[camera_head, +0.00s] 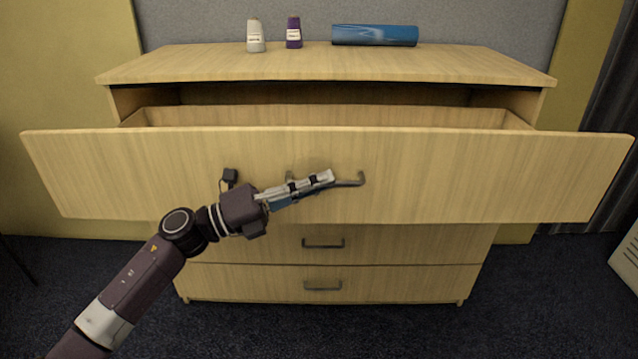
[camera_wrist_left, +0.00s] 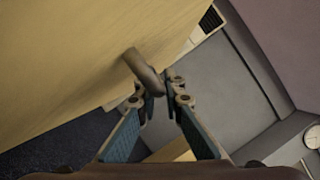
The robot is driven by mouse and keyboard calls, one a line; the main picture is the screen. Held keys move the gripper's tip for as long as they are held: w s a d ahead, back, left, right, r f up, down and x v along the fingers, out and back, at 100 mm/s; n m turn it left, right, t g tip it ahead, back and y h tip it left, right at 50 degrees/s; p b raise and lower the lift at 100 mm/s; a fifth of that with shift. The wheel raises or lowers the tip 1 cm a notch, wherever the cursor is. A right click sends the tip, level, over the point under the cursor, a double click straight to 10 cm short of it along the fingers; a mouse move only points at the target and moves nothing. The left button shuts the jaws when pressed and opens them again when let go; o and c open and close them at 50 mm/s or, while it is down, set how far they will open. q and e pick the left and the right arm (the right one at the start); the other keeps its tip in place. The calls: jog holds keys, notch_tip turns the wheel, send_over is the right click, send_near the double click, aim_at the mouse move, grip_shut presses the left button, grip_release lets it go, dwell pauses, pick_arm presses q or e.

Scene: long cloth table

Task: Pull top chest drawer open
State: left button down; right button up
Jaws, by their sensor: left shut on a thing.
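The wooden chest (camera_head: 320,66) stands ahead in the head view. Its top drawer (camera_head: 480,175) is pulled well out, and the open space behind its front shows. The drawer's dark bar handle (camera_head: 355,180) is at the middle of the front. My left gripper (camera_head: 325,178) lies across the handle and is shut on it. In the left wrist view the fingertips (camera_wrist_left: 164,88) close around the handle bar (camera_wrist_left: 142,70), beside the wooden drawer front (camera_wrist_left: 70,65). My right gripper is not in view.
Two lower drawers (camera_head: 340,272) are closed. A white bottle (camera_head: 255,38), a purple bottle (camera_head: 293,35) and a blue cylinder (camera_head: 375,36) rest on the chest top. Dark carpet (camera_head: 300,335) lies clear in front. A pale object (camera_head: 628,258) is at the right edge.

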pick_arm(q)
jog(key=c, duration=2.3)
grip_release()
jog(key=shift+a, duration=0.15)
jog(key=v, duration=1.2)
jog(key=shift+f, duration=0.1)
